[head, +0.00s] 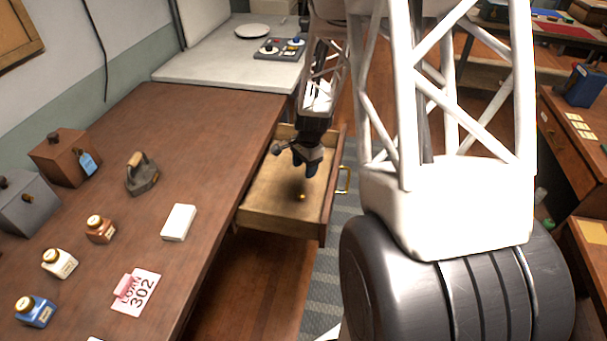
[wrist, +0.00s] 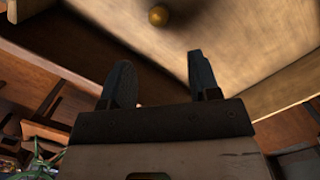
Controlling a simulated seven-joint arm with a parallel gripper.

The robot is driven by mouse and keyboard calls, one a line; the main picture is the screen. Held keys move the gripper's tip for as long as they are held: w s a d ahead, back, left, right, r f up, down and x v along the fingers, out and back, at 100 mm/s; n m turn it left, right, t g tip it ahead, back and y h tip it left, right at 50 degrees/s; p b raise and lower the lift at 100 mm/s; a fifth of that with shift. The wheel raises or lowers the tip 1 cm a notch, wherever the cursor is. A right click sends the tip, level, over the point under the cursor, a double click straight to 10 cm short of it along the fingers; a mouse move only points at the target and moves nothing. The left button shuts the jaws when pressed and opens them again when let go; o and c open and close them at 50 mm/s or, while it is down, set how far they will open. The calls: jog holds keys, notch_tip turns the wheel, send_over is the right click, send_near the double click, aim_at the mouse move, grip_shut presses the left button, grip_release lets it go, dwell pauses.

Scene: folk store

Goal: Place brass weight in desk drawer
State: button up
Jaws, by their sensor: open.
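The desk drawer (head: 262,212) is pulled out from the wooden desk, and its light wooden inside shows. The brass weight (head: 302,197) is a small gold-coloured thing on the drawer floor. In the wrist view the brass weight (wrist: 158,15) shows as a round brass piece near the top edge, on the drawer floor (wrist: 225,50). My gripper (head: 306,168) hangs over the drawer, fingers pointing down. In the wrist view its two fingers (wrist: 160,80) are apart with nothing between them. The weight lies beyond the fingertips, clear of them.
The desk top (head: 190,120) holds a flat iron (head: 142,174), a brown box (head: 66,160), several small bottles, a white block (head: 179,222) and a loan card (head: 136,291). A pale counter (head: 205,65) with a plate stands behind. A brass drawer handle (head: 344,180) sticks out from the drawer front.

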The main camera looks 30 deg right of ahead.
jog(key=shift+r, duration=0.3)
dwell(0.5)
jog(key=s+a+r+n+t, duration=0.1)
jog(key=s+a+r+n, duration=0.35)
jog(key=a+r, duration=0.35)
jog(key=s+a+r+n, duration=0.4)
jog(key=s+a+r, duration=0.1)
jog(key=r, duration=0.6)
jog(key=s+a+r+n, duration=0.2)
jog(key=s+a+r, duration=0.1)
jog(key=s, duration=0.2)
jog(key=s+a+r+n+t+h, duration=0.1)
jog(key=s+a+r+n, duration=0.1)
jog(key=s, duration=0.3)
jog(key=s+a+r+n, duration=0.3)
jog(key=s+a+n, duration=0.1)
jog(key=s, duration=0.2)
jog(key=shift+r+t, duration=0.3)
jog(key=shift+r, duration=0.05)
